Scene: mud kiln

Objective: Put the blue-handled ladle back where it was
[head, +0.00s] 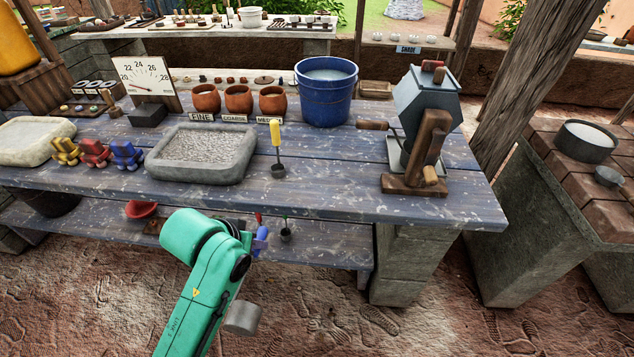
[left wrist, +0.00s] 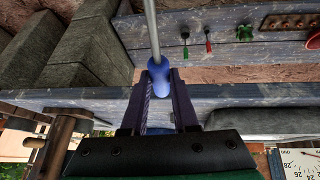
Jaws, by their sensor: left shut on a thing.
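My left gripper (head: 257,240) is in front of the table's front edge, beside the lower shelf. It is shut on the blue handle of a ladle (left wrist: 159,72). The handle sits between the two dark fingers, and the thin metal shaft runs up out of the left wrist view. The ladle's cup is hidden. In the head view only a bit of the blue handle (head: 262,234) shows beside the gripper. A green-handled ladle (head: 286,232) and a red-handled ladle (left wrist: 208,42) are at the lower shelf. A yellow-handled ladle (head: 277,150) is on the tabletop. My right gripper is not in view.
The blue plank table (head: 330,195) carries a stone tray (head: 203,153), three clay pots, a blue bucket (head: 325,92) and a crank machine (head: 425,115). The lower shelf (head: 330,245) holds a red bowl (head: 141,209) and has bare room at its right. A stone pillar stands right of it.

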